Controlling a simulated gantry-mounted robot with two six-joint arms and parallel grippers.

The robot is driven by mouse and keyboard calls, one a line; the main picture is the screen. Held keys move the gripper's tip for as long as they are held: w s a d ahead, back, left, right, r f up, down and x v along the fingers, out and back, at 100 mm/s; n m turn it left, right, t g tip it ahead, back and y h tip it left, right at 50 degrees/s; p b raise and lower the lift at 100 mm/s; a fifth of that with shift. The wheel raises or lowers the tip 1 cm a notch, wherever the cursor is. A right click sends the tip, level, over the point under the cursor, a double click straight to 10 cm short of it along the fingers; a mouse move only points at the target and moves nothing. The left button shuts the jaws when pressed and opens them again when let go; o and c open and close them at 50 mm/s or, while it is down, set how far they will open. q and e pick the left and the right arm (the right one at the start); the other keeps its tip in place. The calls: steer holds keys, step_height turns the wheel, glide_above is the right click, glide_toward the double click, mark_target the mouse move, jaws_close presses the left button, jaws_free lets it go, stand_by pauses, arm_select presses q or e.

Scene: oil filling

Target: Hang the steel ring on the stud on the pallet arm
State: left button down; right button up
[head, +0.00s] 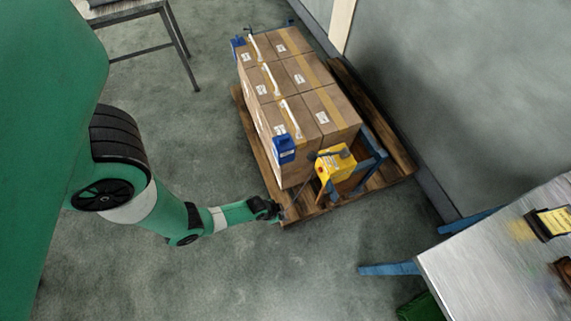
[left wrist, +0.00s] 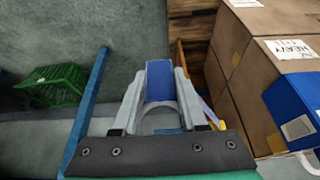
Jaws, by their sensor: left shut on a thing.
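My left gripper (head: 277,211) is low beside the near corner of the wooden pallet. In the left wrist view, the left gripper (left wrist: 160,88) has a blue block-like piece (left wrist: 160,80) between its fingertips. A grey curved edge (left wrist: 160,107), which looks like part of the steel ring, lies just below the blue piece, between the fingers. I cannot tell whether the blue piece belongs to what is gripped or lies beyond it. The ring cannot be made out in the head view. I cannot make out the stud. My right gripper is not in view.
Stacked cartons (head: 300,80) stand on the wooden pallet (head: 400,150). A yellow box (head: 335,163) and blue frame (head: 372,160) stand at its near end. A blue container (head: 284,148) is against the cartons. A metal table (head: 490,260) is at lower right.

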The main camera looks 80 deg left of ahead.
arm_select(q)
steer(key=shift+s+d+p, duration=0.15)
steer(key=shift+s+d, duration=0.1)
steer(key=shift+s, duration=0.55)
steer(key=shift+s+d+p, duration=0.1)
steer(key=shift+s+d, duration=0.1)
steer(key=shift+s, duration=0.6)
steer(key=shift+s+d+p, duration=0.15)
steer(key=shift+s+d, duration=0.1)
steer(key=shift+s, duration=0.55)
step_height(320, 180, up, 31)
steer(key=p, duration=3.1)
steer(key=shift+r, duration=0.15)
steer(key=c, duration=1.1)
jaws_free()
steer(key=shift+c, duration=0.2)
jaws_close()
